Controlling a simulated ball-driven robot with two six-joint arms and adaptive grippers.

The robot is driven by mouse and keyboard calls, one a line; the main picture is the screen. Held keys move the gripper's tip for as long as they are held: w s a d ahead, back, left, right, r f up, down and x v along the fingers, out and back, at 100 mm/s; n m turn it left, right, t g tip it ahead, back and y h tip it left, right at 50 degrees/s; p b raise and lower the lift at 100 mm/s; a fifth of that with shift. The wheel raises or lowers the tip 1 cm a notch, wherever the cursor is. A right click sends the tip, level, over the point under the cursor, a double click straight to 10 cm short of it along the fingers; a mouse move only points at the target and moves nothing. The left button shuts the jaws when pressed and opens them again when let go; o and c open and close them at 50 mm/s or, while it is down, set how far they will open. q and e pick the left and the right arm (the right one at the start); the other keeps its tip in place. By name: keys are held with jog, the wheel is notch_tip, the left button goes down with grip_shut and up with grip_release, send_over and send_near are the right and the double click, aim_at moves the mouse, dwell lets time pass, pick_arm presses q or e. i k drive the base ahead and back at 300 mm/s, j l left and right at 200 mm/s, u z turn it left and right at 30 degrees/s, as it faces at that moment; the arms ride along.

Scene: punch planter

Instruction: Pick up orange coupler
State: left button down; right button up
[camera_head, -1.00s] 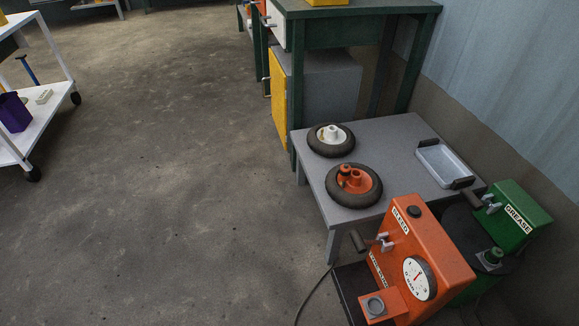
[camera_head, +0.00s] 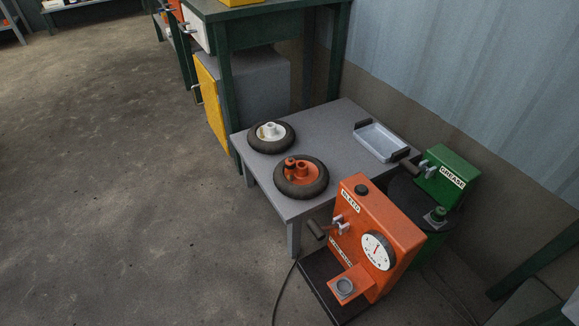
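An orange-hubbed wheel (camera_head: 316,190) with a black tyre lies flat on the low grey table. A small orange and dark piece (camera_head: 290,164) sits on its hub, beside a short orange post (camera_head: 303,171). This small piece may be the orange coupler, but it is too small to tell for certain. A white-hubbed wheel (camera_head: 270,146) lies behind it to the left. Neither of my grippers is in view.
The low grey table (camera_head: 335,126) also bears a pale tray (camera_head: 381,142) at its right. An orange gauge machine (camera_head: 372,236) stands in front, with a green grease machine (camera_head: 447,174) to its right. A cable lies on the floor. The floor at left is open.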

aim_at(291, 164)
jog(key=i+j+u, duration=0.25)
jog(key=i+j, duration=0.75)
